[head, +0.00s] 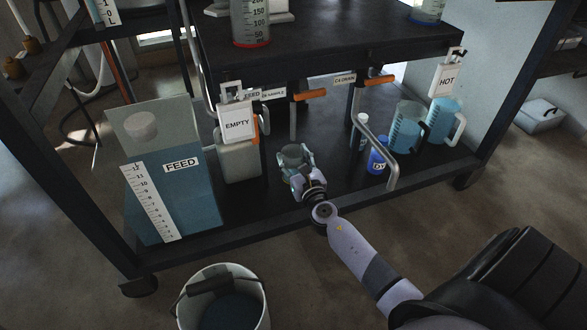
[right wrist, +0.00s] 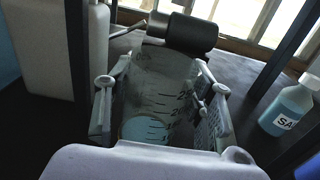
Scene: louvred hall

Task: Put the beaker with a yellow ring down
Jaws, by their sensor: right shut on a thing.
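My right gripper (head: 304,178) is low over the dark bottom shelf (head: 268,205) of the rack, its fingers closed around a clear graduated beaker. The beaker (right wrist: 160,98) shows between the two fingers (right wrist: 160,115) in the right wrist view, with scale marks on its wall and pale blue at its lower part. A dark grey cylinder (right wrist: 190,33) shows at the beaker's far end. My left gripper is not in view.
The FEED tank (head: 180,190) and EMPTY container (head: 239,158) stand to the left. Blue-filled jugs (head: 405,130), the HOT one (head: 444,122) and a small blue container (head: 377,158) stand right. A red-ringed vessel (head: 250,25) is above. A bucket (head: 225,300) is in front.

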